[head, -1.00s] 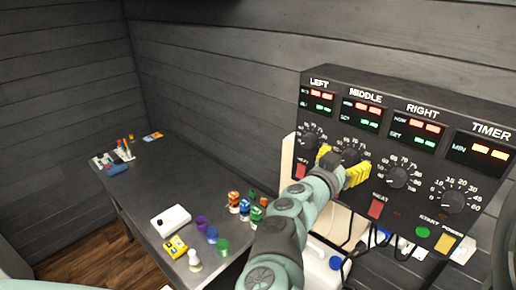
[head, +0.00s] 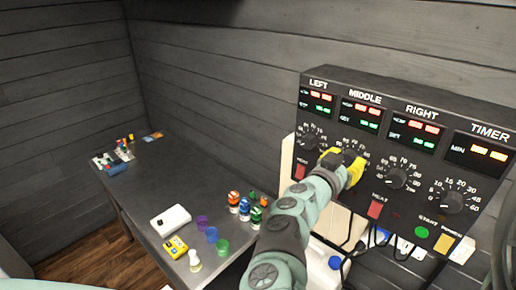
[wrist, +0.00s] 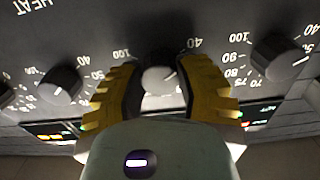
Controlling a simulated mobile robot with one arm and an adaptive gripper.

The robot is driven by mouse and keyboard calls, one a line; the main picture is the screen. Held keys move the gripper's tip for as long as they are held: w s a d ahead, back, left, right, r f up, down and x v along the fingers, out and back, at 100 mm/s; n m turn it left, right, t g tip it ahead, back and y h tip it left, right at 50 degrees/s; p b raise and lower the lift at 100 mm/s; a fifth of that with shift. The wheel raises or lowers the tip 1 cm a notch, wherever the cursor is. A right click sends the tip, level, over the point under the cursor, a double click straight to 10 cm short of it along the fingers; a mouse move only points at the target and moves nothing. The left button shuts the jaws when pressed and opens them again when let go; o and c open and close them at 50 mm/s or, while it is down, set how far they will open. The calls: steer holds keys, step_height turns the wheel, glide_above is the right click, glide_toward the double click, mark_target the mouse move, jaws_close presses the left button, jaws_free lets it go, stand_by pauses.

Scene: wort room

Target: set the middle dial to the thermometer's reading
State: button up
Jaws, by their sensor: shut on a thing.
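The control panel (head: 400,160) carries dials labelled LEFT, MIDDLE, RIGHT and TIMER. My gripper (head: 342,165) is at the middle dial and largely hides it in the head view. In the wrist view the middle dial's black knob (wrist: 158,80) sits between my gripper's yellow fingers (wrist: 160,88), which are shut on it. The middle display (head: 361,114) shows red digits above green ones, too small to read. A yellow device (head: 176,247) lies on the table; I cannot tell whether it is the thermometer.
The left dial (head: 310,137) and right dial (head: 397,177) flank my gripper closely. Red heat switches (head: 376,208) sit below the dials. The table (head: 150,190) holds a white box (head: 171,220), coloured cups and several small bottles.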

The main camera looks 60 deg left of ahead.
jaws_close()
steer(key=shift+m, duration=0.3)
steer(key=shift+f+m+b, duration=0.15)
steer(key=shift+m+b, duration=0.65)
steer(key=shift+m, duration=0.1)
steer(key=m+b, duration=0.1)
steer(key=m, duration=0.3)
steer(key=m+b, duration=0.1)
steer(key=m, duration=0.4)
steer(key=shift+m, duration=0.4)
steer(key=m+b, duration=0.2)
steer(key=m, duration=0.4)
steer(key=m+b, duration=0.2)
steer(key=m, duration=0.3)
steer(key=shift+m, duration=0.4)
